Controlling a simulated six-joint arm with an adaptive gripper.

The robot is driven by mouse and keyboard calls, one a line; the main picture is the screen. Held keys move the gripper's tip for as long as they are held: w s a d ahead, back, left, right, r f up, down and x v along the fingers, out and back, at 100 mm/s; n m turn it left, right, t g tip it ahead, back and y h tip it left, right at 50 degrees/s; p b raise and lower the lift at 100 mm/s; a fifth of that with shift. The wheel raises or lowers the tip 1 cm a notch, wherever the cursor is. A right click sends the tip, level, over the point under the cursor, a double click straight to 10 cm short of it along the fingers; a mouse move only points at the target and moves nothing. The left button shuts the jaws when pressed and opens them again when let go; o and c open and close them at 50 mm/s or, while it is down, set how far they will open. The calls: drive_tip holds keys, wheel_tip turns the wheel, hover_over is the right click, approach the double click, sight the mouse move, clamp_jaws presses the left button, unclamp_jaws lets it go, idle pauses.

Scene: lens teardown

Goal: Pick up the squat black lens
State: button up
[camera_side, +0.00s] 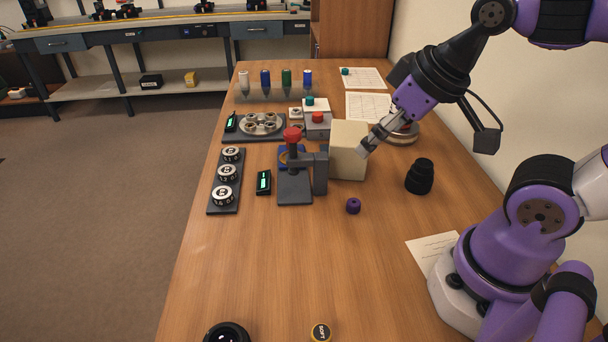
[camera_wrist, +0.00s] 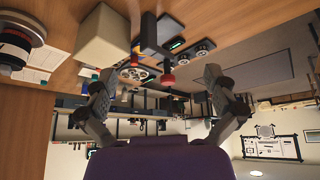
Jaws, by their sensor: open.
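Two black lens-like things show in the side view. One black stepped lens (camera_side: 420,176) stands upright on the table right of the beige block. Another black round lens (camera_side: 228,332) is at the bottom edge, partly cut off by the frame. I cannot tell for certain which is the squat one. My gripper (camera_side: 367,148) is beside the upper right of the beige block, apart from both lenses. In the wrist view my gripper (camera_wrist: 158,73) has its two fingers spread wide with nothing between them.
The beige block (camera_side: 349,150) stands beside a grey press with a red knob (camera_side: 292,134). A small purple ring (camera_side: 353,205) and a yellow-rimmed black cap (camera_side: 320,332) lie on the table. A dark rack (camera_side: 212,205) holds round parts. The table's front middle is clear.

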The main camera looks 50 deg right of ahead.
drive_tip(key=n+g+y, duration=0.2)
drive_tip(key=n+y, duration=0.3)
drive_tip(key=n, duration=0.6)
approach(236, 339)
drive_tip(key=x, duration=0.4)
drive_tip(key=shift+w+a+f, duration=0.1)
drive_tip(key=shift+f, duration=0.15)
drive_tip(key=shift+x, duration=3)
drive_tip(key=c, duration=1.1)
